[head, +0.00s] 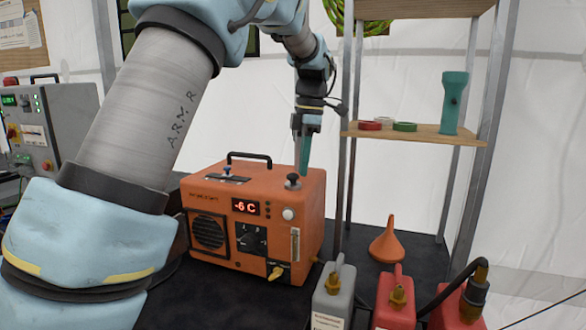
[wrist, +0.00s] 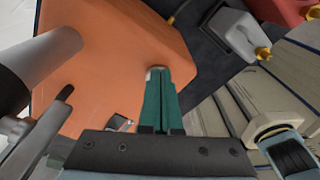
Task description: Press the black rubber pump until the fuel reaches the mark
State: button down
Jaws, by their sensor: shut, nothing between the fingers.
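An orange heater (head: 255,222) stands on the dark table, its display reading -6 C. The black rubber pump (head: 293,180) sits on its top near the right end. A narrow upright sight tube (head: 295,245) is on the heater's front right; its fuel level and mark are too small to read. My gripper (head: 304,172) is shut and empty, its teal fingers pointing down beside and just above the pump; I cannot tell whether they touch it. In the wrist view the shut fingers (wrist: 158,75) hang over the orange top (wrist: 115,50) and hide most of what is under the tips.
A black carry handle (head: 249,156) rises from the heater's top. A grey can (head: 334,295), red cans (head: 395,300) and an orange funnel (head: 387,243) stand to the right. A shelf (head: 415,131) with a teal flashlight (head: 453,103) and tape rolls is close right of my gripper.

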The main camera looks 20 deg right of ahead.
jog(key=shift+s+d+r+p, duration=0.1)
jog(key=shift+d+r+p, duration=0.3)
jog(key=shift+d, duration=0.2)
jog(key=shift+f, duration=0.2)
notch_tip(320, 180, up, 11)
jog(key=d+b, duration=0.1)
jog(key=b, duration=0.1)
jog(key=shift+f, duration=0.1)
dwell(0.6)
